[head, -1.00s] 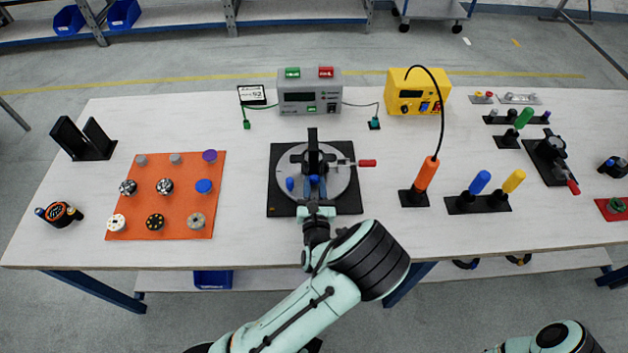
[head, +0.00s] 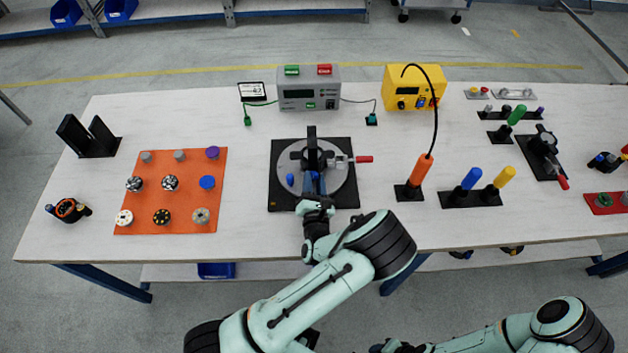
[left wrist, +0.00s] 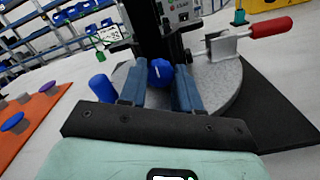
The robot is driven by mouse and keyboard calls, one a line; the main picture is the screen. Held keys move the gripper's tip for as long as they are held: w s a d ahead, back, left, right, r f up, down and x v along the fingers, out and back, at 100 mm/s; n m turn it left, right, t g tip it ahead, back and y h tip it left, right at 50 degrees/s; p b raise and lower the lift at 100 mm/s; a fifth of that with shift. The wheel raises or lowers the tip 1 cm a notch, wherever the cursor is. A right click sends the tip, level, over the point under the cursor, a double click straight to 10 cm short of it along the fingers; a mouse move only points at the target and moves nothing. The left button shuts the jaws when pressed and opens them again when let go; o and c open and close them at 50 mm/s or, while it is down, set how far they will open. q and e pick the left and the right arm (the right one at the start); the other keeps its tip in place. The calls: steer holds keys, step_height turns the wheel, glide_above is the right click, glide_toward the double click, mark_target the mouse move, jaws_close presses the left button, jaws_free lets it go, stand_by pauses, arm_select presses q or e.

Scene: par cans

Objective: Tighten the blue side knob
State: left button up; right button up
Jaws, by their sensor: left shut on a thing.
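The fixture (head: 284,203) is a black square base with a round grey plate and a black upright post. A round blue knob (left wrist: 160,73) is at the post's near side, between the blue fingers of my left gripper (left wrist: 160,80). In the head view my left gripper (head: 314,183) reaches in from the front and is shut on this knob, mostly hiding it. A second blue knob, an upright cylinder (head: 290,179), stands on the plate to the left; it also shows in the left wrist view (left wrist: 101,88). My right gripper (head: 388,347) is only partly visible at the bottom edge.
A red-handled clamp (head: 362,159) sticks out right of the post. An orange mat (head: 188,184) with several knobs lies left. An orange-handled tool (head: 420,170) stands right. A grey meter box (head: 309,91) and a yellow box (head: 412,86) stand behind.

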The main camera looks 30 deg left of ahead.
arm_select(q)
steer(key=o, duration=1.1)
steer(key=shift+c, duration=0.2)
steer(key=shift+s, duration=0.1)
steer(key=shift+f, duration=0.1)
